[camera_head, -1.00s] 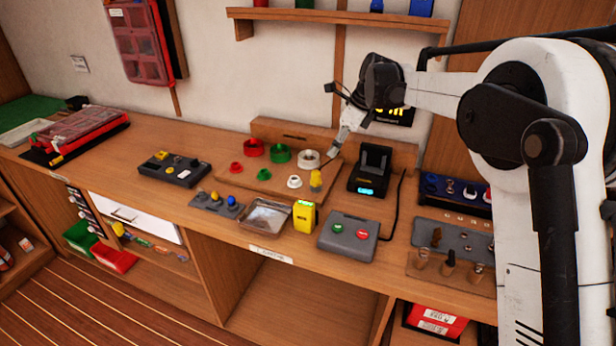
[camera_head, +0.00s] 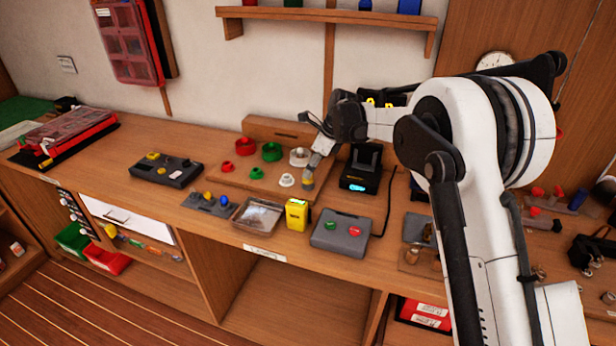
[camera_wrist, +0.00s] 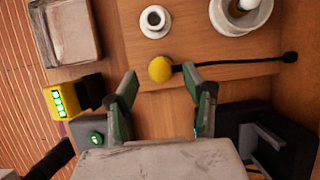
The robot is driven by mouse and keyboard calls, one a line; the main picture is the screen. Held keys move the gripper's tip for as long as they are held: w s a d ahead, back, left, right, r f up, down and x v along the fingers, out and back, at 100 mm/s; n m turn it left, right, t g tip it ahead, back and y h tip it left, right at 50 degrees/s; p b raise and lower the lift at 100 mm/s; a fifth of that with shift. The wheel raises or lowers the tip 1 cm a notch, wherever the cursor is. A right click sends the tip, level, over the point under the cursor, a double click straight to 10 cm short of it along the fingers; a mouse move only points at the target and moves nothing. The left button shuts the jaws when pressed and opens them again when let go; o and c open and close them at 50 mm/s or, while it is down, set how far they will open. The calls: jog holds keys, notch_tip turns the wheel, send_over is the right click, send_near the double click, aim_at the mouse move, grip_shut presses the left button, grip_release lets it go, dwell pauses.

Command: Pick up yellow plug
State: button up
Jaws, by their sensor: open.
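The yellow plug (camera_wrist: 160,68) shows from above as a round yellow knob in the wrist view, on the wooden board. A thin black line runs from it to the right, ending in a small black piece. My gripper (camera_wrist: 160,82) is open, with one finger on each side, and the plug lies just past the fingertips, nearly centred between them. I see no contact. In the head view the plug (camera_head: 308,184) is a small yellow patch just below my gripper (camera_head: 314,168), which partly hides it. The height gap is hard to judge.
A white ring (camera_wrist: 155,21) sits close to the plug, and a larger white cup (camera_wrist: 240,12) stands to its right. A black device (camera_head: 361,168) stands right of my gripper. A yellow box (camera_head: 297,214), a grey button box (camera_head: 342,233) and a tray (camera_head: 258,216) lie in front.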

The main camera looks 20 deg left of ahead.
jog(key=shift+x, duration=1.45)
jog(key=shift+a+r, duration=0.1)
jog(key=c, duration=1)
jog(key=shift+c, duration=0.3)
jog(key=shift+r, duration=0.15)
notch_tip(320, 180, up, 4)
jog(key=shift+s+r, duration=0.1)
jog(key=s+a+r, duration=0.1)
jog(key=s+r, duration=0.1)
jog(key=s, duration=0.1)
jog(key=s+a+r+b, duration=0.1)
jog(key=s+r, duration=0.1)
jog(key=s, duration=0.2)
jog(key=s+a+r, duration=0.2)
jog(key=s, duration=0.1)
jog(key=shift+s+r+b, duration=0.25)
jog(key=shift+s+b, duration=0.1)
